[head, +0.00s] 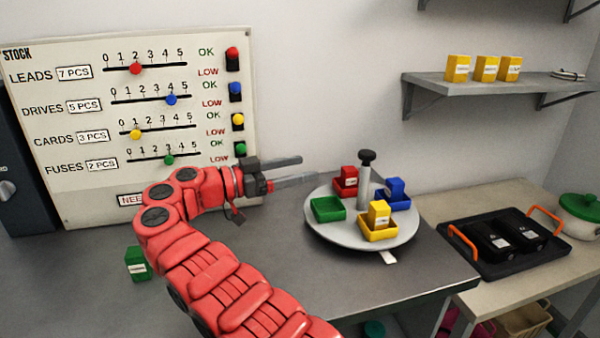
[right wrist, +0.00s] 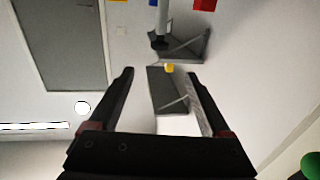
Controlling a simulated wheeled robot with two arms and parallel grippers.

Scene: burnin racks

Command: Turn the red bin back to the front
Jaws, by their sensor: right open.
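The red bin (head: 345,192) with a red box in it sits at the back left of the round grey turntable (head: 345,232). A yellow bin (head: 380,235) with a yellow box is at the front, by a white tab (head: 388,257). An empty green bin (head: 327,209) is at the left and a blue bin (head: 398,204) with a blue box at the right. A post with a black knob (head: 367,156) stands in the middle. My right gripper (head: 308,168) is open and empty, left of the red bin and apart from it. My left gripper is out of view.
A stock board (head: 90,190) with sliders stands behind my arm. A green box (head: 137,264) is on the table at left. At right are a black tray (head: 480,262), a green-lidded pot (head: 580,212) and a shelf (head: 440,88) with yellow boxes.

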